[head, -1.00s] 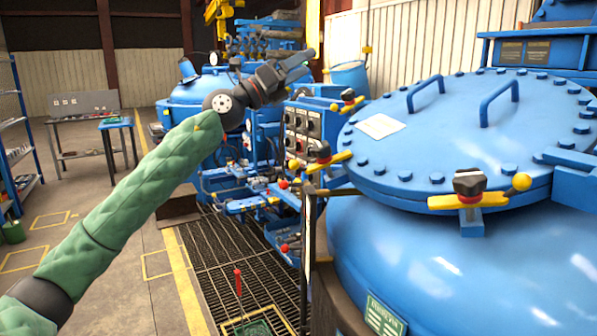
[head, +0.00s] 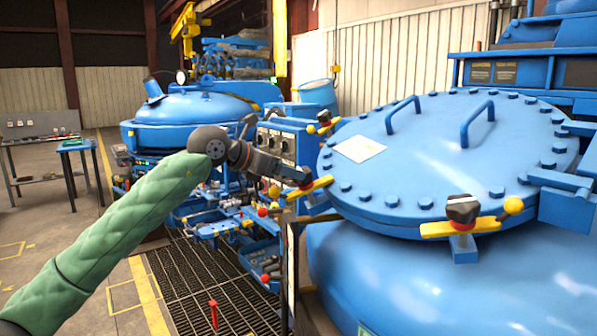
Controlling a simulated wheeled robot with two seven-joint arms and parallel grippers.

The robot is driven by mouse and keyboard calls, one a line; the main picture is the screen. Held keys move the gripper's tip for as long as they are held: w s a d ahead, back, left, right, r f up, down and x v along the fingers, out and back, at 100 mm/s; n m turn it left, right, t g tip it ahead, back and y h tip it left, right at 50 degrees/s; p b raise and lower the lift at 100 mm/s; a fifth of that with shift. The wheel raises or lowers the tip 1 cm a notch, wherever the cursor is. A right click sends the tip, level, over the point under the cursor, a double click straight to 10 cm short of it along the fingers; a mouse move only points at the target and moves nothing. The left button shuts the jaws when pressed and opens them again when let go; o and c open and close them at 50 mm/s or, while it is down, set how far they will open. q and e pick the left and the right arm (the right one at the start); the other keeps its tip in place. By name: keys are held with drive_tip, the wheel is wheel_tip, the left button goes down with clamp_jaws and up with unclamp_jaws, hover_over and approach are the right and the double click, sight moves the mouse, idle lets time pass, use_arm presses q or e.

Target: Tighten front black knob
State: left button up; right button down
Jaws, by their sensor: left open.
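The blue vessel lid (head: 440,150) has several yellow clamps with black knobs around its rim. The front black knob (head: 462,208), with a pale mark on top, sits on a yellow clamp bar (head: 486,225) at the lid's near edge. Another clamp (head: 312,188) is at the lid's left edge. My left gripper (head: 290,172) is open beside that left clamp, well left of the front knob. The gripper overlaps the left clamp's black knob in the picture, and I cannot tell whether they touch. My right gripper is not in view.
A third clamp (head: 324,122) is at the lid's far left. A control box (head: 275,143) stands behind my left gripper. Two blue handles rise from the lid (head: 477,123). A floor grate (head: 190,285) lies at lower left, with a red-handled tool (head: 214,313).

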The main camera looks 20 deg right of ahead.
use_arm(q)
drive_tip(key=x, duration=0.3)
drive_tip(key=shift+w+d+p, duration=0.15)
drive_tip(key=shift+d+p, duration=0.05)
drive_tip(key=shift+p, duration=0.15)
drive_tip(key=shift+w+d+f, duration=0.1)
drive_tip(key=shift+d+f, duration=0.1)
drive_tip(key=shift+d, duration=0.25)
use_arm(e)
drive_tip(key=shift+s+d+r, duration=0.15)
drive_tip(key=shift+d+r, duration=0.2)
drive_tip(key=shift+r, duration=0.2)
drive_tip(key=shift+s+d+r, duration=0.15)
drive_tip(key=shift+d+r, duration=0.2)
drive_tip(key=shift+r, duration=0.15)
use_arm(q)
drive_tip(key=c, duration=1)
